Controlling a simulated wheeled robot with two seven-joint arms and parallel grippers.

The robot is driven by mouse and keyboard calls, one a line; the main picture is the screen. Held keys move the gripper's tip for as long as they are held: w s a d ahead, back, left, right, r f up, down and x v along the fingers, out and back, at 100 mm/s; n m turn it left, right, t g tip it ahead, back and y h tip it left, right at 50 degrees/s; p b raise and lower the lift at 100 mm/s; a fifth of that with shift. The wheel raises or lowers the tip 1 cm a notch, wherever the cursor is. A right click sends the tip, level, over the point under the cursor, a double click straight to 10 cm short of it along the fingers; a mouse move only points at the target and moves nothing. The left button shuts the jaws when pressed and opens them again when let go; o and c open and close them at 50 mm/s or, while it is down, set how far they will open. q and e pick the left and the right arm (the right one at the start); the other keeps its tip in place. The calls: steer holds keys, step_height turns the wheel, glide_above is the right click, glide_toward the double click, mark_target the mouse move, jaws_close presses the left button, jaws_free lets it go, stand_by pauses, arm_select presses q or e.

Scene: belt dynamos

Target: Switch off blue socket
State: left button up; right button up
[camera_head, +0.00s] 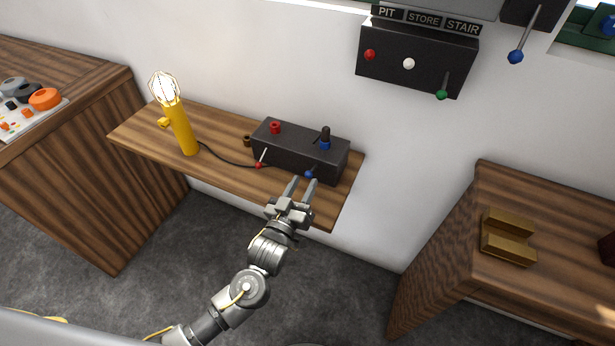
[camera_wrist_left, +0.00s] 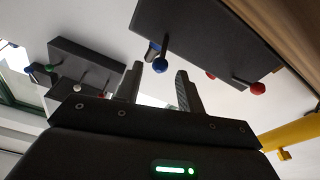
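A dark box (camera_head: 283,151) with sockets sits on the wooden wall shelf. On its top are a red socket (camera_head: 274,127) and a blue socket (camera_head: 325,144) with a black plug in it. On its front are a red-tipped lever (camera_head: 259,164) and a blue-tipped lever (camera_head: 309,174). My left gripper (camera_head: 301,181) is open, with its fingertips close to the blue-tipped lever. In the left wrist view, the blue ball (camera_wrist_left: 160,66) appears between the open fingers (camera_wrist_left: 158,85); contact cannot be told. My right gripper is not in view.
A lit yellow lamp (camera_head: 180,126) stands left on the shelf (camera_head: 220,172), its cable running to the box. A wall panel (camera_head: 415,60) labelled PIT, STORE and STAIR hangs above right. Wooden counters stand at left (camera_head: 75,180) and right (camera_head: 455,240).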

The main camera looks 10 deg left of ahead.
mark_target(308, 177)
arm_select(q)
steer(key=v, duration=0.6)
steer(key=shift+s+b, duration=0.35)
steer(key=shift+b, duration=0.1)
steer(key=shift+o, duration=0.2)
steer(key=shift+a, duration=0.1)
steer(key=d+r+y+p, duration=0.3)
steer(key=d+r+p, duration=0.15)
steer(key=p, duration=0.45)
steer(key=w+f, duration=0.1)
steer(key=w, duration=0.2)
steer(key=w+a+f+y+p, duration=0.1)
steer(key=w, duration=0.3)
steer(key=w+f+y, duration=0.1)
steer(key=w, duration=0.2)
steer(key=shift+w+a+f+g+p, duration=0.1)
steer(key=shift+w+a+g+p, duration=0.05)
steer(key=shift+g+p, duration=0.15)
